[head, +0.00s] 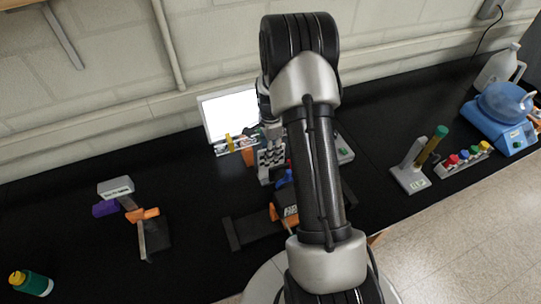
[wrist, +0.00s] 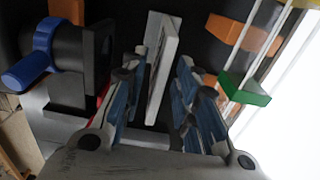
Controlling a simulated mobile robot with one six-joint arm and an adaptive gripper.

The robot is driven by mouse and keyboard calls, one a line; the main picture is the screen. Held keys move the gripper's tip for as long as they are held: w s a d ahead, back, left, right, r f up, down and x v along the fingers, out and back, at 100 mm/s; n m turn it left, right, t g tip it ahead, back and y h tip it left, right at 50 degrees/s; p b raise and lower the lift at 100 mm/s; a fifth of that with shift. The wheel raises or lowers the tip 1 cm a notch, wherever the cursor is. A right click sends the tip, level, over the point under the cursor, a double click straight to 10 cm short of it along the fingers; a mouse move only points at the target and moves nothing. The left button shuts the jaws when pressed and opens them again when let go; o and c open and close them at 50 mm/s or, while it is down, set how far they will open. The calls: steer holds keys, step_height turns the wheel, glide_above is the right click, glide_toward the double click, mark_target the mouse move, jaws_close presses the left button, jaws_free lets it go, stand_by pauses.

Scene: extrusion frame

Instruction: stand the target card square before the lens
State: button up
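The target card, seen nearly edge-on as a thin pale plate (wrist: 165,55), stands between the two fingers of my gripper (wrist: 161,68) in the wrist view. The fingers are apart, with a visible gap on the card's right side; contact on the left is unclear. In the head view a grey card with dark squares (head: 266,163) stands below my gripper (head: 272,143), in front of the bright panel. A dark cylindrical body with a blue knob (wrist: 42,57), perhaps the lens mount, is left of the card in the wrist view. My arm hides part of this area in the head view.
The bright white panel (head: 229,113) stands behind. A stand with an orange clamp (head: 146,214) is at left, and a green bottle (head: 32,284) at front left. A white stand (head: 410,177) and a blue device (head: 501,113) are at right.

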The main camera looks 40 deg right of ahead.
step_height(320, 180, up, 7)
steer(key=shift+r, duration=0.15)
steer(key=s+a+r+n+t, duration=0.1)
steer(key=s+a+r+n, duration=0.25)
steer(key=a+r, duration=0.35)
steer(key=s+a+r+n+t, duration=0.15)
steer(key=a+r+n, duration=0.35)
steer(key=r, duration=0.5)
steer(key=s+a+r+n, duration=0.1)
steer(key=s+a+n, duration=0.2)
steer(key=s, duration=0.3)
steer(key=s+a+r+n+t, duration=0.1)
steer(key=s+a+r+n, duration=0.1)
steer(key=s+a+n, duration=0.2)
steer(key=s+a+r+n+t, duration=0.1)
steer(key=s+a+n, duration=0.3)
steer(key=s, duration=0.5)
steer(key=shift+s+a+r+n, duration=0.25)
steer(key=shift+s+r+n, duration=0.1)
steer(key=shift+r+n, duration=0.4)
